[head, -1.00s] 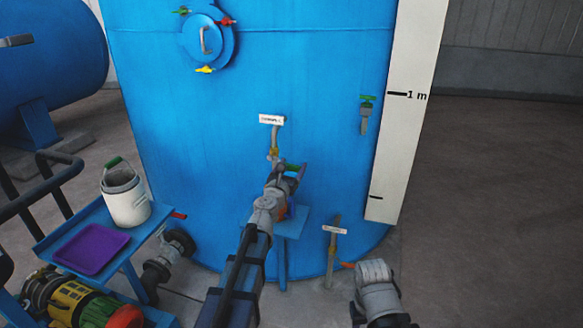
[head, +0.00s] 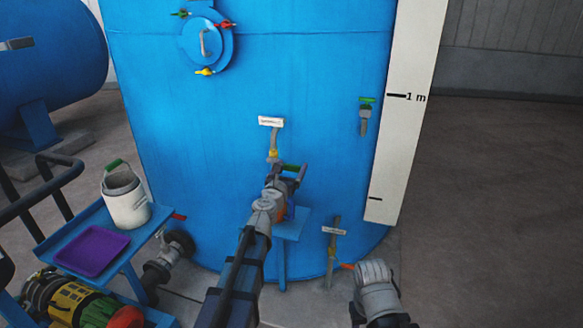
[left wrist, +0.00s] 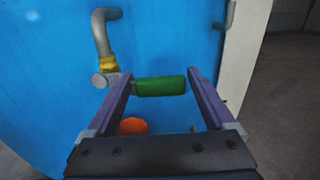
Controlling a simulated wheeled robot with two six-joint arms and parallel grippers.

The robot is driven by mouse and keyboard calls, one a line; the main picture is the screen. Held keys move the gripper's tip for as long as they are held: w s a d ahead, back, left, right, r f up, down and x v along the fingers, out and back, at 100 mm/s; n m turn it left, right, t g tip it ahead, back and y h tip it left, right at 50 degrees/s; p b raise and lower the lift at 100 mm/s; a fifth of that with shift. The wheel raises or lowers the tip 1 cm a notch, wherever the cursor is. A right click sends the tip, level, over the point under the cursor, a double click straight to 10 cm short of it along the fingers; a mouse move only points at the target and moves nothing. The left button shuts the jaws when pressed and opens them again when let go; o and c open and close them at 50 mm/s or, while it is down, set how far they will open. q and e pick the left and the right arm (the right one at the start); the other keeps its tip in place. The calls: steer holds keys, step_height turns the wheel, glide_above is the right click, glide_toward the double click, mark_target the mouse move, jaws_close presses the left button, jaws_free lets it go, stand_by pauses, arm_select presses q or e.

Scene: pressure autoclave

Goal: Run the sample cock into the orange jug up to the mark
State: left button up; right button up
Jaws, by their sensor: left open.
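The sample cock is a grey bent pipe (head: 274,140) with a yellow collar on the front of the blue tank. Its green lever handle (head: 291,167) sticks out to the right and also shows in the left wrist view (left wrist: 160,86). My left gripper (left wrist: 160,75) is open, its purple fingers on either side of the green handle, with a gap near the left one. The orange jug (left wrist: 132,126) is below the handle, mostly hidden by the gripper; a bit of it shows in the head view (head: 282,212). Its mark and contents are hidden. My right arm's grey end (head: 374,278) is at lower right; its fingers cannot be made out.
The jug's blue stand (head: 292,226) is against the tank (head: 230,110). Another labelled cock (head: 332,245) is low at right, near my right arm. A blue cart (head: 125,258) with a white bucket (head: 126,197) and a purple tray (head: 92,254) is at left.

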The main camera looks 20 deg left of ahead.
arm_select(q)
steer(key=s, duration=0.7)
steer(key=shift+a, duration=0.15)
steer(key=shift+s, duration=0.1)
steer(key=s+d+f+m+g+h, duration=0.35)
steer(key=d+f+m, duration=0.2)
steer(key=m, duration=0.45)
steer(key=s+d+f+m+g+h, duration=0.35)
steer(key=d+m, duration=0.35)
steer(key=m, duration=0.3)
steer(key=s+a+f+m+g+y, duration=0.35)
steer(key=s+f+m+g, duration=0.2)
steer(key=s+m, duration=0.2)
steer(key=s+a+f+m+g+y, duration=0.2)
steer(key=s+f+m+g+y, duration=0.2)
steer(key=s+f+m, duration=0.35)
steer(key=s+d+r+m+g+y+p, duration=0.1)
steer(key=s+d+r+m+p, duration=0.3)
steer(key=d+r+p, duration=0.5)
steer(key=shift+s+d+r+m+g, duration=0.3)
steer(key=shift+s+d+g, duration=0.2)
steer(key=shift+s, duration=0.55)
